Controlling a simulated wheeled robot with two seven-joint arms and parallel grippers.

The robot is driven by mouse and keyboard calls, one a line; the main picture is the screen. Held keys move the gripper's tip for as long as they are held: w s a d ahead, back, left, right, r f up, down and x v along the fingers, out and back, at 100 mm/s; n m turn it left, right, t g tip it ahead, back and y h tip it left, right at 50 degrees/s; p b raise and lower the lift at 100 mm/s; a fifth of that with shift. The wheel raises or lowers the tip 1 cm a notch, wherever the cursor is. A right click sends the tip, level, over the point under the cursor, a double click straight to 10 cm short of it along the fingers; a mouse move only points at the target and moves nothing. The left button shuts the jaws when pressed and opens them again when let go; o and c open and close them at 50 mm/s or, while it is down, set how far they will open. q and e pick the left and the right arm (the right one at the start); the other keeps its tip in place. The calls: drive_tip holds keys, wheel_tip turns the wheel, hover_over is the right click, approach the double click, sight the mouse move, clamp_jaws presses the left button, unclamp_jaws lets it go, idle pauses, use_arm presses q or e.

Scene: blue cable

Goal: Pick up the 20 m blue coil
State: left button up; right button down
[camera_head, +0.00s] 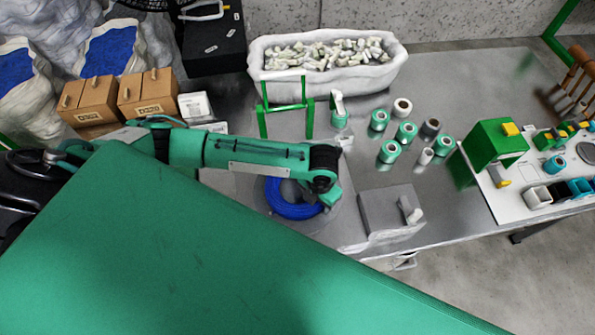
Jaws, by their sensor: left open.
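The blue coil (288,210) lies on a grey round base on the metal table, left of the table's middle. My left arm reaches in from the left and passes over the coil's far side, hiding part of it. My left gripper (331,196) is at the coil's right edge, pointing down. It is open, and its fingers are small and hard to make out. I cannot tell whether they touch the coil. My right gripper is not in view.
A green stand (285,105) is behind the arm. Several green and white spools (405,131) stand to the right. A grey block (388,212) lies right of the coil. A white tub (327,85) of small parts and cardboard boxes (148,93) are behind. A large green surface fills the foreground.

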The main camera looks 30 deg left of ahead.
use_arm(q)
clamp_jaws()
idle(0.4)
